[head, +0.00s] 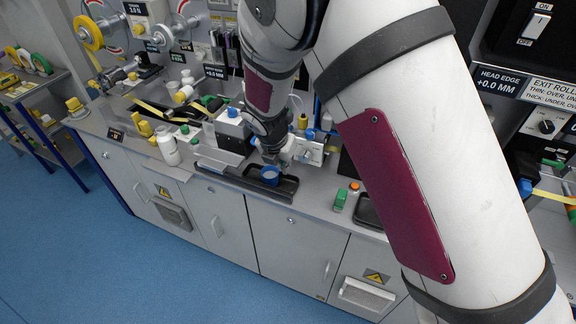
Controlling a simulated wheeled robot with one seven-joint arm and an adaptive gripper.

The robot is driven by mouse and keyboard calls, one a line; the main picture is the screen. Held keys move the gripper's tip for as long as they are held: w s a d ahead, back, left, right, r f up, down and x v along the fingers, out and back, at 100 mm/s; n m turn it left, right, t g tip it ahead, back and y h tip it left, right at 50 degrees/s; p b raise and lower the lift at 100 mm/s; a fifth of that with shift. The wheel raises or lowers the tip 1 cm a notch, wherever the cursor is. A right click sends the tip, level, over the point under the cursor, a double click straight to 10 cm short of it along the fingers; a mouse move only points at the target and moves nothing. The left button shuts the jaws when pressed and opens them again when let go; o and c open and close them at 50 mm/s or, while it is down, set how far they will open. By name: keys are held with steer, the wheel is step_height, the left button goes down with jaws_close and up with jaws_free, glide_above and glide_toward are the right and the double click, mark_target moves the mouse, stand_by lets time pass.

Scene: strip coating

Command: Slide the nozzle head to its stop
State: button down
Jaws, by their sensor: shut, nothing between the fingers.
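My gripper (283,161) is at the end of my arm, low over the middle of the bench, just above a blue round cup in a black tray. It looks shut and empty, though its fingertips are small and partly hidden. Close to its right is a pale block with blue knobs (311,148), which may be the nozzle head. I cannot tell whether the gripper touches it. To its left stands a grey and black unit with a blue cap (232,128). A sign (499,83) at the right reads "HEAD EDGE +0.0 MM".
The black tray (225,172) holds the blue cup (270,175) near the bench's front edge. A yellow strip (150,106) runs from the back left. My arm hides the bench's right part.

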steer(key=a+b+v, duration=0.1)
steer(key=b+v, duration=0.1)
steer(key=v, duration=0.6)
steer(key=w+d+f, duration=0.3)
steer(key=w+f, duration=0.4)
steer(key=f, duration=0.2)
steer(key=shift+p, duration=0.45)
steer(key=shift+d, duration=0.1)
